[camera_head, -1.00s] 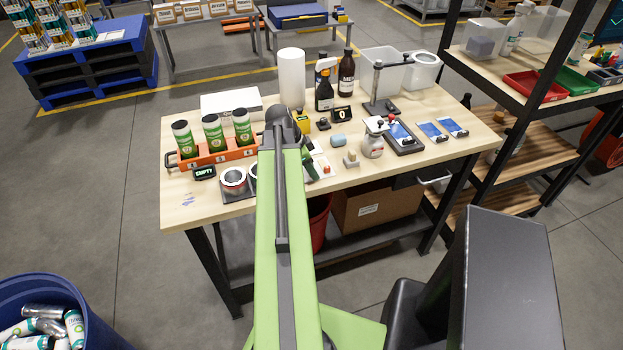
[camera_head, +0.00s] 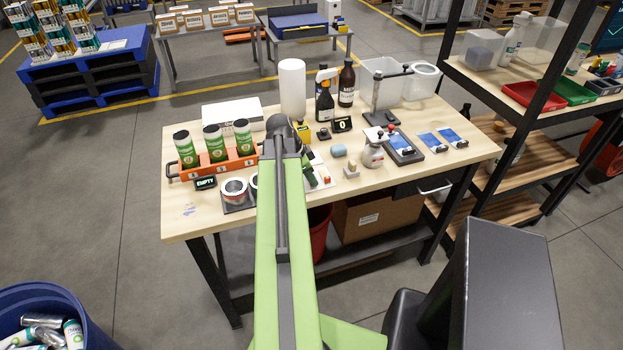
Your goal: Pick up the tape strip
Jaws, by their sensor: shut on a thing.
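My gripper (camera_head: 309,175) shows only in part, as a dark green shape at the right of my light green arm, over the front middle of the workbench (camera_head: 400,182). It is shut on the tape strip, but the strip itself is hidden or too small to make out. A small yellow item (camera_head: 304,132), perhaps a tape dispenser, stands behind the gripper. My arm covers part of the bench around it.
An orange rack (camera_head: 222,165) holds green cans at the left. The front left bench corner is clear.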

